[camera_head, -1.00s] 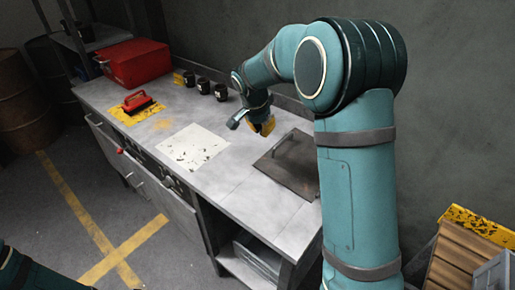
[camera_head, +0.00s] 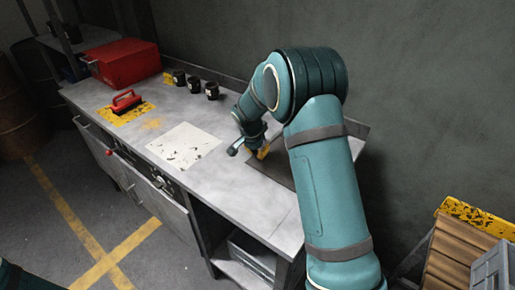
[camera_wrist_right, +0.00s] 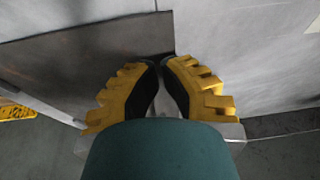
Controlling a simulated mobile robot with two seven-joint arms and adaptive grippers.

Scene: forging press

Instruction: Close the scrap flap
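The scrap flap appears as a dark, flat metal plate (camera_head: 266,176) in the right part of the bench top. My right arm covers much of it, so its tilt is hard to tell. In the wrist view a dark plate (camera_wrist_right: 85,55) lies left of and beyond the fingertips. My right gripper (camera_head: 262,153), with yellow finger pads, is low at the plate's back left edge. In the wrist view its two fingertips (camera_wrist_right: 160,62) are close together with nothing visible between them. Whether they touch the plate is unclear. My left gripper is not in view.
The grey bench (camera_head: 225,190) also carries a white speckled sheet (camera_head: 183,146), a red-handled brush (camera_head: 126,100) on a yellow mat, several dark cups (camera_head: 195,85) and a red toolbox (camera_head: 124,63). A wall stands behind. A wooden crate (camera_head: 460,250) is at the lower right.

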